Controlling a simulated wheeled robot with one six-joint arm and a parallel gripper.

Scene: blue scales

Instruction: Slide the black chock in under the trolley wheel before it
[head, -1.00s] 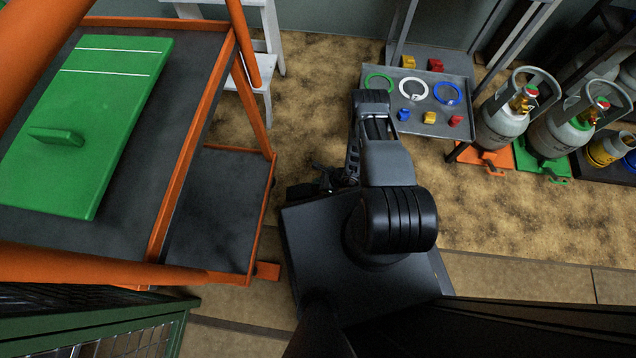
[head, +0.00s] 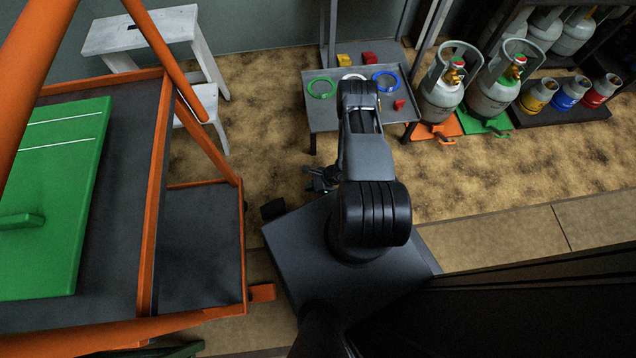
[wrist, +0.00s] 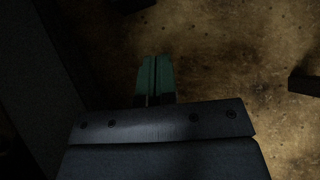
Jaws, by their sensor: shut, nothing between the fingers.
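A small black block (head: 273,209), which looks like the chock, lies on the floor between the trolley and my dark base in the head view. The orange-framed trolley (head: 151,230) stands at the left, with its lower grey deck beside the block. Its wheels are hard to make out under the frame. My gripper (head: 318,182) is low, to the right of and above the block in the picture, apart from it. In the wrist view its green fingers (wrist: 155,75) are shut and empty, over brown floor. A dark block-like shape (wrist: 305,83) at the right edge there is unclear.
An orange foot-like piece (head: 262,292) sticks out at the trolley's lower corner. A green board (head: 60,190) lies on its top. A grey table (head: 318,108) with rings, a white step stool (head: 140,32) and gas cylinders (head: 440,95) stand behind. Brown floor in between is clear.

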